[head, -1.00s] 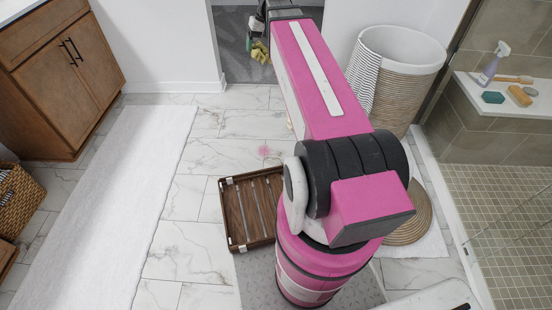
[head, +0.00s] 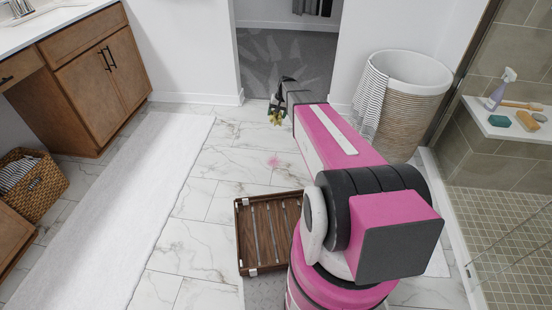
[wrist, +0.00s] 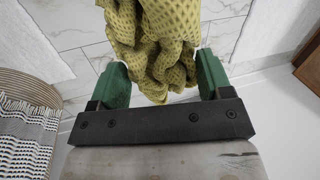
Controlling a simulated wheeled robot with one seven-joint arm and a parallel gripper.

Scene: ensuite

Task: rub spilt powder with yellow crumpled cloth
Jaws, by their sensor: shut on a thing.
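The yellow crumpled cloth (wrist: 155,45) hangs between the two green fingers of my gripper (wrist: 158,78) in the wrist view, and the fingers are shut on it. In the head view my gripper (head: 277,108) and the cloth (head: 276,117) are small, near the doorway, held beyond the powder. The spilt powder (head: 274,161) is a faint pink patch on the marble floor, nearer to me than the cloth. The cloth is apart from the powder in the picture. The powder is not seen in the wrist view.
A slatted wooden tray (head: 242,232) lies on the floor just in front of the powder. A white runner rug (head: 150,200) is at left, a wicker laundry basket (head: 395,110) at right. A glass-sided shower ledge (head: 500,131) holds a bottle and sponges. Floor around the powder is clear.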

